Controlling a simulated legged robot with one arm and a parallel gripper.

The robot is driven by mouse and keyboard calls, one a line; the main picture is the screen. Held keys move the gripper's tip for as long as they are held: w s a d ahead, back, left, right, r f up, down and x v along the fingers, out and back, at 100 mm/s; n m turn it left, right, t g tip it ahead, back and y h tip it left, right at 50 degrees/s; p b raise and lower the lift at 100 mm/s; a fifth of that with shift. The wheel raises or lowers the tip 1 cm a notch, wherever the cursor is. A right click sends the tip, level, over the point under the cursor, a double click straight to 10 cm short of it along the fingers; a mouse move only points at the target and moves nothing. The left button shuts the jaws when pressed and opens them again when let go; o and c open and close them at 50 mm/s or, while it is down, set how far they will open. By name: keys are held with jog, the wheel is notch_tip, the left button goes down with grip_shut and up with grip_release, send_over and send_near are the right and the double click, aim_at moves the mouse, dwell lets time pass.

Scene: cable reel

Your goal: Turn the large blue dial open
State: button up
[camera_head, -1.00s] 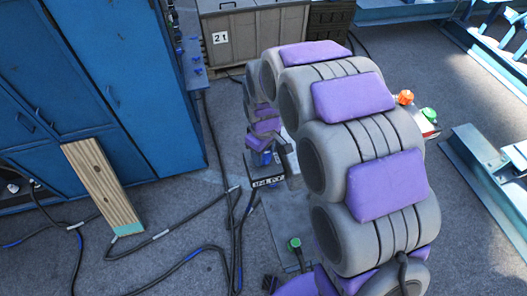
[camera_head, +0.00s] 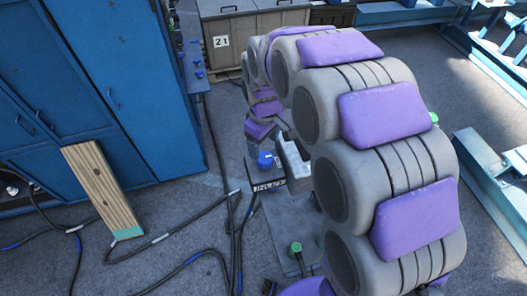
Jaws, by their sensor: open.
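A small blue part (camera_head: 265,159), which looks like the blue dial, shows on the equipment on the floor near the middle of the view. It is small and partly covered, so its turn position cannot be told. My grey and purple arm arches over from the lower right. My gripper (camera_head: 278,137) is at its far end, small and partly hidden, just above and beside the blue part. It appears open with nothing in it. Whether it touches the blue part cannot be told.
A dark base plate (camera_head: 300,235) carries a labelled block (camera_head: 269,187) and a green knob (camera_head: 296,247). Black cables (camera_head: 190,215) cross the floor at left. A wooden plank (camera_head: 101,190) leans by blue cabinets (camera_head: 100,80). A grey crate (camera_head: 250,40) stands behind.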

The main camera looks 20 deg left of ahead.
aim_at(263, 156)
notch_tip(263, 156, up, 11)
jog(key=shift+a+f, duration=0.2)
dwell(0.5)
jog(key=s+d+f+m+g+b, duration=0.1)
jog(key=s+d+f+m+b, duration=0.45)
jog(key=s+d, duration=0.5)
jog(key=s+d+f+m+b, duration=0.4)
jog(key=s+d+f+b, duration=0.25)
jog(key=d, duration=0.65)
jog(key=s+d+f+m+b, duration=0.2)
jog(key=s+f, duration=0.4)
jog(key=s, duration=0.3)
jog(key=shift+s+d+f+m+g+b, duration=0.3)
jog(key=shift+s+d+m+g+b, duration=0.1)
jog(key=shift+d+m, duration=0.5)
jog(key=shift+w, duration=0.1)
